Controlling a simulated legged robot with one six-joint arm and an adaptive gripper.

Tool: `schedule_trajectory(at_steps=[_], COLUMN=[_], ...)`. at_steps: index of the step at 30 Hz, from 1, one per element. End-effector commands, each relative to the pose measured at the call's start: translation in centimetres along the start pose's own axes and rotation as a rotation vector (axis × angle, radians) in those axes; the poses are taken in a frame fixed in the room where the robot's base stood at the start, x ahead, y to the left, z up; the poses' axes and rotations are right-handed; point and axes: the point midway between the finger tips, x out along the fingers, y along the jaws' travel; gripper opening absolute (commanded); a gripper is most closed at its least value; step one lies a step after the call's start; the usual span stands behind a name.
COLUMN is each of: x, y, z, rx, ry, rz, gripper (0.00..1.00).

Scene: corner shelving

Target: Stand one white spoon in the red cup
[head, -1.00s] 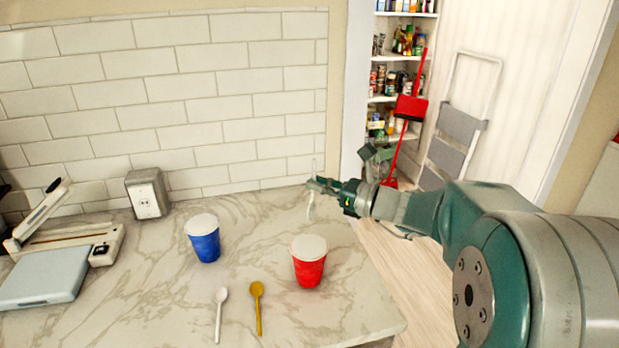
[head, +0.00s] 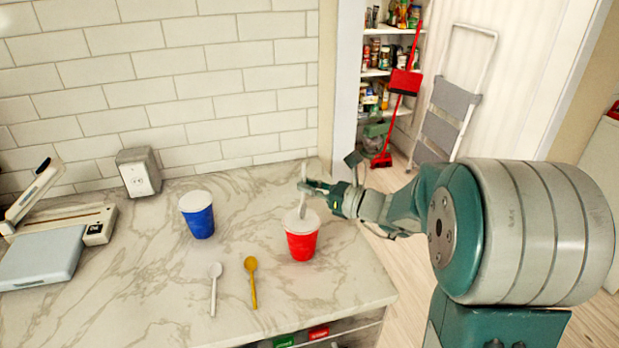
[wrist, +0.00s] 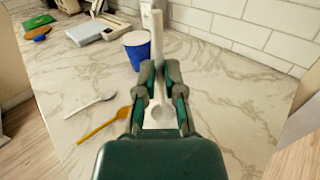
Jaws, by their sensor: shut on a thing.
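My gripper (head: 310,186) is shut on a white spoon (head: 302,201), held near upright with its bowl down. In the wrist view the spoon's handle (wrist: 157,22) rises above the fingers (wrist: 160,82) and its bowl (wrist: 161,110) hangs below them. The red cup (head: 301,246) stands upright on the counter, its top white. In the head view the spoon's lower end overlaps the cup's top; I cannot tell whether it is inside or above. A second white spoon (head: 214,288) lies on the counter.
A blue cup (head: 199,222) stands left of the red cup. A yellow spoon (head: 252,281) lies beside the loose white spoon. The marble counter (head: 160,270) ends right of the red cup.

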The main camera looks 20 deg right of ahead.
Motion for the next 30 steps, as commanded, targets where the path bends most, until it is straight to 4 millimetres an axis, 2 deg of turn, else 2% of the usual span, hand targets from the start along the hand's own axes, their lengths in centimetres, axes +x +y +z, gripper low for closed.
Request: schedule_trajectory(at_steps=[21,30], x=[0.0,0.0], y=[-0.1,0.0], z=[-5.0,-6.3], rx=[0.002,0.001], ry=[0.000,0.001], rz=[0.001,0.001], gripper=[0.00,0.00])
